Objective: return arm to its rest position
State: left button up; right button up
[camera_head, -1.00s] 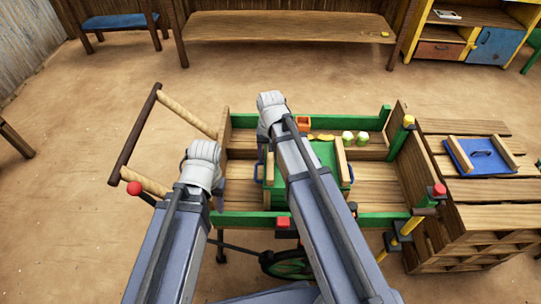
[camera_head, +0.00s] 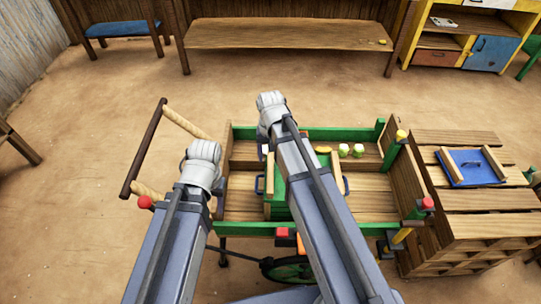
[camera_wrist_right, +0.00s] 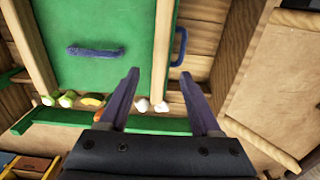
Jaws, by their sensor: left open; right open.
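My right gripper (camera_wrist_right: 159,74) is open and empty in the right wrist view, its two fingers apart above the wooden cart. A green panel (camera_wrist_right: 110,30) with a blue handle (camera_wrist_right: 95,50) lies beyond the fingertips; no contact shows. In the head view, my right arm (camera_head: 300,170) reaches across the cart and hides its own gripper. My left arm (camera_head: 172,240) stands bent at the cart's left end. Only a dark bit of my left gripper (camera_head: 219,188) shows beside its pale joint, with nothing visible in it.
The wooden cart (camera_head: 360,220) has green rails; small pale-green round things (camera_head: 350,150) sit along its back. A slatted crate table (camera_head: 490,200) with a blue tray (camera_head: 458,173) adjoins on the right. A long bench (camera_head: 290,35) stands behind. Bare ground lies between bench and cart.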

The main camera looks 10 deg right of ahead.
jog(key=s+a+r+n+p, duration=0.2)
jog(key=s+a+n, duration=0.1)
jog(key=s, duration=0.4)
jog(key=s+a+r+n+h+p, duration=0.1)
jog(key=s+a+r+n+p, duration=0.1)
jog(key=s+a, duration=0.3)
jog(key=shift+s+a+r+n, duration=0.15)
jog(key=shift+s+a+n, duration=0.2)
jog(key=shift+s+n, duration=0.6)
